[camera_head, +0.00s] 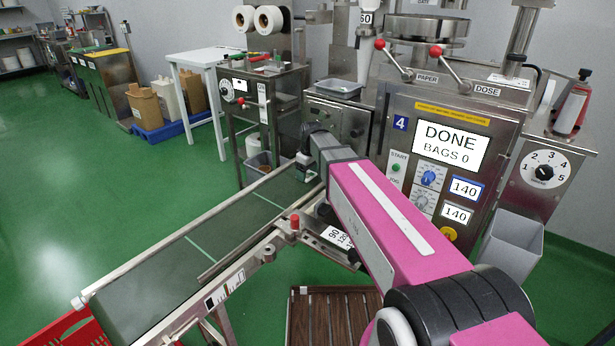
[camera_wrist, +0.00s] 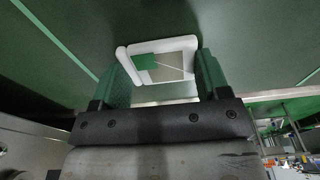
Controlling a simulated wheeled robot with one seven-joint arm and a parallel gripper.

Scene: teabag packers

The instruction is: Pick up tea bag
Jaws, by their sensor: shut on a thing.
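In the wrist view, the tea bag (camera_wrist: 177,66) is a small pale packet with white puffy edges, a green tag and a thin string. My gripper (camera_wrist: 161,63) has its green-padded fingers on either side of it and is shut on it. Dark green belt surface shows behind the tea bag; I cannot tell whether it touches the belt. In the head view, my gripper (camera_head: 306,167) is over the far end of the conveyor belt (camera_head: 190,255), beside the packing machine. The tea bag cannot be made out clearly there.
The packing machine (camera_head: 441,139) stands at the right, its screen reading DONE, BAGS 0. A red crate (camera_head: 75,330) is at the belt's near left end. A brown slatted platform (camera_head: 330,318) lies below my arm. A grey bin (camera_head: 512,250) stands at the right. Green floor is clear at left.

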